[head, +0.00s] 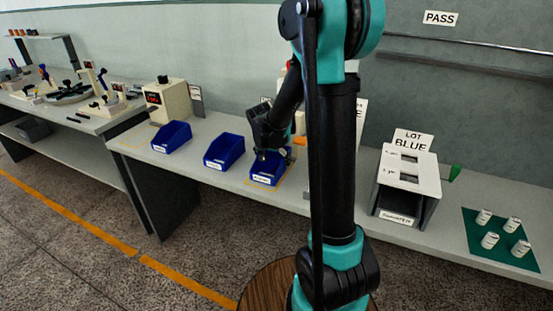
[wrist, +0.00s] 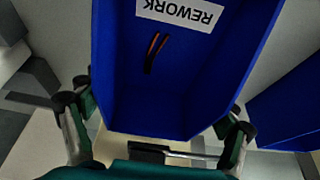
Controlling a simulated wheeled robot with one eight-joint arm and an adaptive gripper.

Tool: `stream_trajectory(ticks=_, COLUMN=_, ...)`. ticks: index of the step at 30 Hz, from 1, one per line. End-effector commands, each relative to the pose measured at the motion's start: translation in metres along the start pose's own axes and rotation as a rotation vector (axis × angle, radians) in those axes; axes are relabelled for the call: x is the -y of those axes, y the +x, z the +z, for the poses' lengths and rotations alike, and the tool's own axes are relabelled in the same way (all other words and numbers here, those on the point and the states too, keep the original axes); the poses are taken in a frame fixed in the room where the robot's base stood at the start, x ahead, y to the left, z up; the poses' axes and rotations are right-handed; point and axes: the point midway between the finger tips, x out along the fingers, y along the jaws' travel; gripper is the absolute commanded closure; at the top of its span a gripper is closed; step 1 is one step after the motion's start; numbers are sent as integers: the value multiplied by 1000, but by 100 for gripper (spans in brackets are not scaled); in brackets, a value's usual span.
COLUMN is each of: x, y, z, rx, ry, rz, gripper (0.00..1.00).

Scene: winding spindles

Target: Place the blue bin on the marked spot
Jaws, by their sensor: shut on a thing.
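Three blue bins stand in a row on the bench in the head view. My gripper (head: 272,150) is at the rightmost blue bin (head: 265,181), reaching down to its back end. In the wrist view this bin (wrist: 125,105) fills the middle, with a REWORK label and a small orange and dark item inside. My gripper (wrist: 155,140) is shut on the bin, one finger on each side of its near end. Orange marking (head: 283,183) shows on the bench beside the held bin. I cannot tell whether the bin touches the bench.
The middle blue bin (head: 222,153) and left blue bin (head: 170,138) stand to the left; one neighbour also shows in the wrist view (wrist: 290,105). A LOT BLUE stand (head: 408,180) and a green mat (head: 483,256) with white cylinders are on the right.

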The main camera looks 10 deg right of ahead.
Motion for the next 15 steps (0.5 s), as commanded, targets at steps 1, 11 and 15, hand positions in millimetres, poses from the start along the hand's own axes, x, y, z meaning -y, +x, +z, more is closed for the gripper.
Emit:
stream_trajectory(ticks=1, x=0, y=0, z=0, rx=0, ry=0, rz=0, gripper=50)
stream_trajectory(ticks=11, x=0, y=2, z=1, rx=0, ry=0, rz=0, gripper=0)
stream_trajectory(ticks=15, x=0, y=2, z=1, rx=0, ry=0, rz=0, gripper=0)
